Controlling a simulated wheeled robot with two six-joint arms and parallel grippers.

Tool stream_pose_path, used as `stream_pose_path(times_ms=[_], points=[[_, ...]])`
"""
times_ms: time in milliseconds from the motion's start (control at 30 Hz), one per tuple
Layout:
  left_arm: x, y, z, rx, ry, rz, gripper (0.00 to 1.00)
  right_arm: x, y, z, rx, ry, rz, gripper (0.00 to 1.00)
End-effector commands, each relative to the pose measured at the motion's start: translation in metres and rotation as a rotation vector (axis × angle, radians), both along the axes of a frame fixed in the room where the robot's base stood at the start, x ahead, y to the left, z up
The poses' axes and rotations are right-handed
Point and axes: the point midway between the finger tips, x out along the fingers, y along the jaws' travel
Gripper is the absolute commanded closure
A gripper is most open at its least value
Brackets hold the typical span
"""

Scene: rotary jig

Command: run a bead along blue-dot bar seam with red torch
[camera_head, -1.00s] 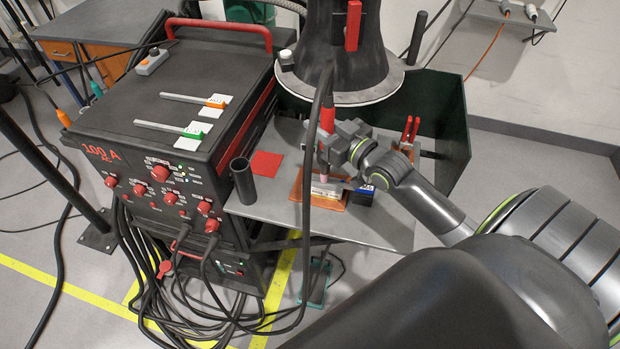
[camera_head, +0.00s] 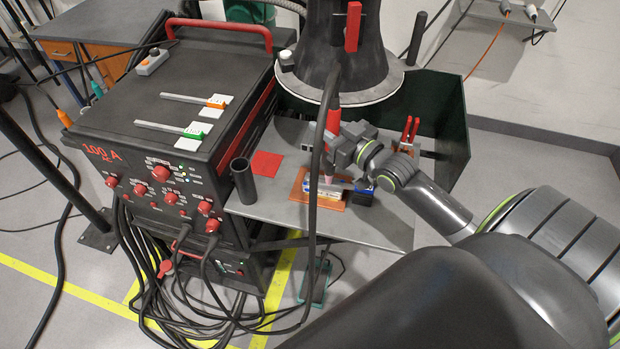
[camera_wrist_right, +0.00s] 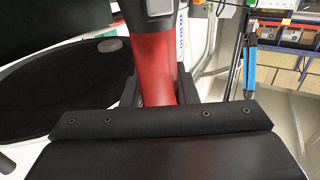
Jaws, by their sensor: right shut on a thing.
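My right gripper (camera_head: 345,147) is shut on the red torch (camera_head: 332,120), which stands roughly upright under the dark hood. The torch's red body also fills the middle of the right wrist view (camera_wrist_right: 154,70), between the fingers. The torch tip is just over the metal bar piece (camera_head: 322,188), which lies on a copper-coloured plate (camera_head: 336,205) on the grey table. I cannot tell whether the tip touches it. My left gripper is not in view.
The welding machine (camera_head: 165,150) stands left of the table (camera_head: 290,225). A black tube (camera_head: 243,180) and red square (camera_head: 267,165) are on the table's left. The hood (camera_head: 345,60) hangs close above. Red-handled pliers (camera_head: 410,130) stand behind right. The torch cable hangs in front.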

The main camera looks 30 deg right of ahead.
Motion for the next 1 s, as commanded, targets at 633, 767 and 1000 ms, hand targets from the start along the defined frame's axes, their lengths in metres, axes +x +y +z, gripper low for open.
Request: stream_pose_path(times_ms=[633, 767, 1000], points=[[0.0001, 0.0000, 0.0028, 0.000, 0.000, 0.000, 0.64, -0.0056, -0.0048, 0.0017, 0.000, -0.004, 0.001, 0.96], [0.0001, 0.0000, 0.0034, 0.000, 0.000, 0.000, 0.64, -0.0071, -0.0061, 0.0017, 0.000, -0.003, 0.001, 0.96], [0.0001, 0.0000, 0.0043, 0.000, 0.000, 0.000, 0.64, -0.0096, -0.0081, 0.0013, -0.001, -0.002, 0.001, 0.96]])
